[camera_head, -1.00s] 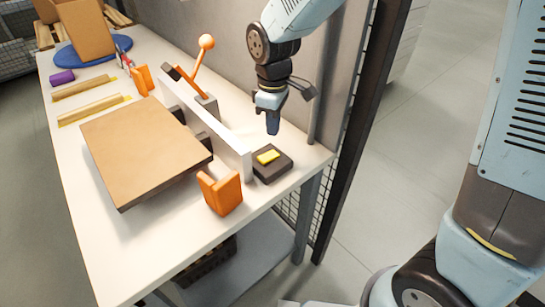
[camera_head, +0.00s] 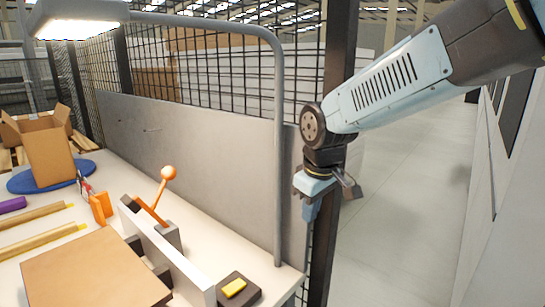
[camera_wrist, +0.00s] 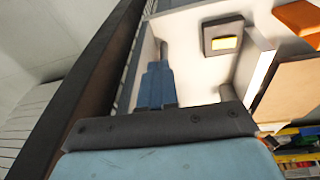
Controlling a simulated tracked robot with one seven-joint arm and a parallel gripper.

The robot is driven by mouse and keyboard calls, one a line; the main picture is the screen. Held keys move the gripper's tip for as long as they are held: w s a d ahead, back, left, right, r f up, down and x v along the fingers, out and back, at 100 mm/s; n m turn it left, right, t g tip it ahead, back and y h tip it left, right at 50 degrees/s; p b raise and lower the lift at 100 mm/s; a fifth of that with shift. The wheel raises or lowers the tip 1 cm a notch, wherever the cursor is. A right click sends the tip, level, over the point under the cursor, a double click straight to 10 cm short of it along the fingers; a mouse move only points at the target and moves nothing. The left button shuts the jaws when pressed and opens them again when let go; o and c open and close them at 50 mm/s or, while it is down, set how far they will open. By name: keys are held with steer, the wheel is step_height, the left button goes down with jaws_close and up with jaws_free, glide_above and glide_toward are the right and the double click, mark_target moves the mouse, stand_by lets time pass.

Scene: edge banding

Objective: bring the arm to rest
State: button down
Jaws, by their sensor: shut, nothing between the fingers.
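My gripper (camera_head: 309,212) hangs from my blue-and-white arm at the right of the head view, fingers pointing down. It is shut with nothing between the fingers. It is above and to the right of the table's far right corner, in front of the dark fence post. In the wrist view my gripper (camera_wrist: 157,75) shows as narrow blue fingers close together, with the white table top beyond and below.
A dark block with a yellow pad (camera_head: 236,290) sits at the table's right end. A white fence bar (camera_head: 170,255), an orange-handled clamp (camera_head: 160,195) and a brown board (camera_head: 95,272) lie left of it. A grey pole (camera_head: 279,150) and dark post (camera_head: 335,120) stand near my gripper.

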steer(key=s+d+r+m+t, duration=0.1)
steer(key=s+d+r+m, duration=0.1)
steer(key=d, duration=0.3)
steer(key=s+d+r+m+t, duration=0.1)
steer(key=s+d+r+m, duration=0.1)
steer(key=s+d+m, duration=0.2)
steer(key=s+d+r+m+t+h, duration=0.1)
steer(key=s+d+r+m, duration=0.1)
steer(key=s+d, duration=0.3)
steer(key=shift+d+r+m, duration=0.3)
steer(key=shift+d+m, duration=0.1)
steer(key=shift+d, duration=0.25)
steer(key=shift+a, duration=0.1)
